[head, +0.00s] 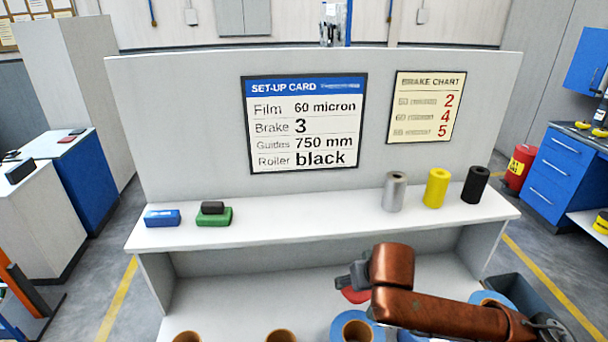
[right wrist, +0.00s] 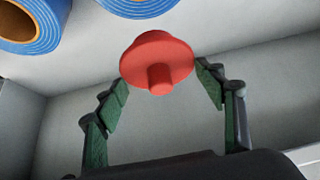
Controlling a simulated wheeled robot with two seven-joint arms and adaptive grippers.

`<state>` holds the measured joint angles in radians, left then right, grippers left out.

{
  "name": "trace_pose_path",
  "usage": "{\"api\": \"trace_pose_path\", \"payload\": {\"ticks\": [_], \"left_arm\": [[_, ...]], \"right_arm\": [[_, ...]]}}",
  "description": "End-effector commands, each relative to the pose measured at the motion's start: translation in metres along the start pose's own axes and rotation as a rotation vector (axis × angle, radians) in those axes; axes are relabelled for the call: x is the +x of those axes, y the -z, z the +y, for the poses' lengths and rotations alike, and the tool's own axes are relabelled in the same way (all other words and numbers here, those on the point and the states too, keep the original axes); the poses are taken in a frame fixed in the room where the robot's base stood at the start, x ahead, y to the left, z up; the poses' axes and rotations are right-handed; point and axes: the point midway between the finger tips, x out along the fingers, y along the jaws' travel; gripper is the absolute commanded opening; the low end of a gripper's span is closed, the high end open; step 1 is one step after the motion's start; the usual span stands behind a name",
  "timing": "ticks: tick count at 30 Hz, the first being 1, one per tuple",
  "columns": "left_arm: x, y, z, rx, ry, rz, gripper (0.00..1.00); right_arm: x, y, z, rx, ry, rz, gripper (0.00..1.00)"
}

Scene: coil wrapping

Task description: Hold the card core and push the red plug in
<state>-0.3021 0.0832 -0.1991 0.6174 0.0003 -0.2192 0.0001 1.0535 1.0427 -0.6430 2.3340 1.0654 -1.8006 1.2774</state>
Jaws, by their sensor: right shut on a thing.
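My right gripper (head: 350,284) is above the lower shelf in the head view, its arm coming in from the lower right. In the right wrist view its two green-padded fingers (right wrist: 165,75) are shut on the red plug (right wrist: 157,55), a round flanged piece with a short stub. The plug (head: 355,296) shows only partly below the gripper in the head view. Brown card cores (head: 281,336) show at the bottom edge, cut off by the frame. One card core (head: 357,331) sits inside a blue film roll (head: 338,325). The plug is apart from any core in view. My left gripper is not in view.
The upper shelf (head: 310,228) carries a blue block (head: 162,218), a green block (head: 214,217) with a dark one on top, and silver (head: 395,192), yellow (head: 437,188) and black (head: 475,185) rollers. A set-up card (head: 305,124) hangs behind.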

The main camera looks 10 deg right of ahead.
Motion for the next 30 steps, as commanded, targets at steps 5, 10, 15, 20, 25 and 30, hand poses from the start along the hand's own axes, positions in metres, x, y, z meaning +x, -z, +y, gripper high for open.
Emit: {"api": "trace_pose_path", "payload": {"ticks": [5, 10, 15, 20, 25, 30], "left_arm": [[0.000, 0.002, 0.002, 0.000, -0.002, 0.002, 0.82], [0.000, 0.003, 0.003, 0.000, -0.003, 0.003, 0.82], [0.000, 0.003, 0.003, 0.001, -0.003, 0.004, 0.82], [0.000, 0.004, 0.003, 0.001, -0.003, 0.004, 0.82], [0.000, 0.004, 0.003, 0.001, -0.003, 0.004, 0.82], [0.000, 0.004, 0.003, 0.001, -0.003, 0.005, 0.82]], "right_arm": [[0.000, -0.001, -0.011, -0.035, 0.023, -0.005, 0.39], [-0.002, -0.011, -0.061, -0.223, 0.142, -0.024, 0.39], [-0.012, -0.029, -0.129, -0.491, 0.311, -0.027, 0.39], [-0.026, -0.046, -0.178, -0.696, 0.443, -0.007, 0.39], [-0.036, -0.057, -0.204, -0.814, 0.519, 0.013, 0.39], [-0.035, -0.062, -0.210, -0.841, 0.537, 0.017, 0.38]]}}
